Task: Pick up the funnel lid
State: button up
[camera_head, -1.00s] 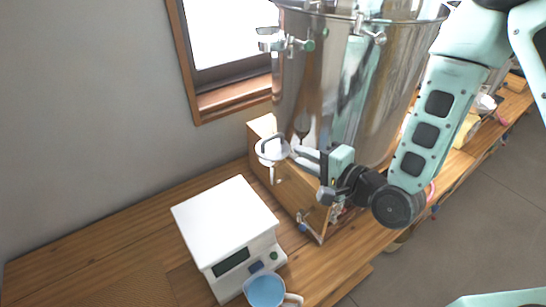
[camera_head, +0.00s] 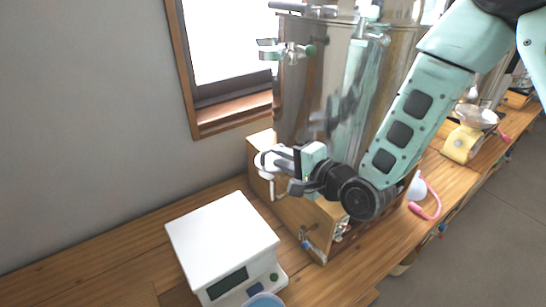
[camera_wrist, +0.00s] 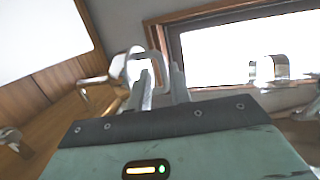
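The funnel lid (camera_head: 266,160) is a small pale, shiny piece at the top of a metal funnel with a downward spout (camera_head: 272,187), beside the wooden box. My gripper (camera_head: 277,156) is level with the lid and its fingertips overlap it in the head view, hiding part of it. In the wrist view a shiny metal loop, seemingly the lid's handle (camera_wrist: 128,66), stands at the left finger. My gripper (camera_wrist: 162,72) has its two fingers apart, with a gap between them. Contact with the lid cannot be told.
A large steel vessel (camera_head: 315,80) stands above the wooden box (camera_head: 258,148), close to my arm. A window (camera_head: 225,50) is behind. A yellow scale (camera_head: 460,143) stands farther right.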

aim_at(269, 149)
jog(key=p+x, duration=0.1)
jog(key=x, duration=0.1)
jog(key=p+x, duration=0.2)
jog(key=shift+w+a+r, duration=0.15)
jog(key=shift+w, duration=0.3)
jog(key=shift+w+a, duration=0.15)
grip_shut()
